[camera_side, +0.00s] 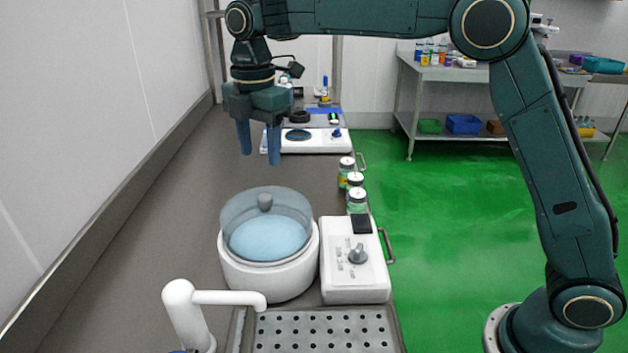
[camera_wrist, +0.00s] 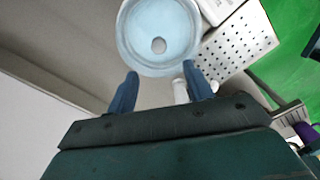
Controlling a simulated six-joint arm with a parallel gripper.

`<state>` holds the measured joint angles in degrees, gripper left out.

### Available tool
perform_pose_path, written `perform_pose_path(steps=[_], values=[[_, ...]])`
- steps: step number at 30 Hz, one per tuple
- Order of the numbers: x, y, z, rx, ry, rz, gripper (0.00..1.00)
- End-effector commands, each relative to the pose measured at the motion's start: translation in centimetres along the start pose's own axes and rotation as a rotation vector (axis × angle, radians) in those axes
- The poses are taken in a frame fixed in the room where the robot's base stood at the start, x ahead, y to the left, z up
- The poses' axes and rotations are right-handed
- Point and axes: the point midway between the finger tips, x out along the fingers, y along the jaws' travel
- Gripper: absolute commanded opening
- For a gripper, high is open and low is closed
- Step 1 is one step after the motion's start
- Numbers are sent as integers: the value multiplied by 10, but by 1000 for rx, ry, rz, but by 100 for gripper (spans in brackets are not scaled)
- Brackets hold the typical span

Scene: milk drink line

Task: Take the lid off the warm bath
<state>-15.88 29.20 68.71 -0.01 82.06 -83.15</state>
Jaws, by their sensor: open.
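The warm bath (camera_side: 262,274) is a round white tub on the counter in the side view. Its clear, domed lid (camera_side: 240,211) with a grey knob (camera_side: 265,201) sits on top, and pale blue shows through it. In the wrist view the lid (camera_wrist: 136,42) is at the top centre, with the knob (camera_wrist: 158,45) in its middle. My gripper (camera_side: 259,158) is open and empty, above the lid and apart from it. In the wrist view my gripper's fingers (camera_wrist: 162,82) point toward the lid's near rim.
A white control box with a dial (camera_side: 357,268) stands right of the bath. A white tap (camera_side: 195,308) and a perforated drain plate (camera_side: 322,332) are in front. A white scale-like unit (camera_side: 310,141) lies farther back. The counter left of the bath is clear.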

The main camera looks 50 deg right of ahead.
Motion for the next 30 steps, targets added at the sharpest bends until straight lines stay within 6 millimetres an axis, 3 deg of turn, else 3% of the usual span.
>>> perform_pose_path(steps=[9,22,30], values=[[42,0,0,1,0,-2,51],[54,0,1,1,0,-2,51],[81,1,3,1,0,-3,51]])
